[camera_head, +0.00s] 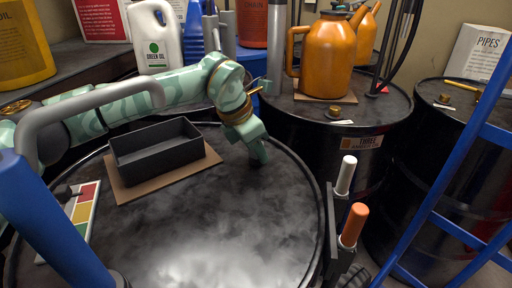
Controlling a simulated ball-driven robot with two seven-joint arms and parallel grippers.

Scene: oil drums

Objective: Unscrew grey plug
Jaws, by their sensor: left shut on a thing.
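My left arm comes in from the left, and my left gripper (259,152) points down at the far right part of the near black drum's top (215,235). Its fingers are shut on a small dark piece at the drum top, which fits the grey plug (257,163). The fingers hide most of it, so I cannot tell whether it is seated or turned. My right gripper is not in view.
A black open tray (158,150) sits on a brown board left of my gripper. A colour chart (82,215) lies at the left. An orange can (328,58) stands on another drum behind. White and orange handles (353,225) rise at the right, near a blue frame (445,170).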

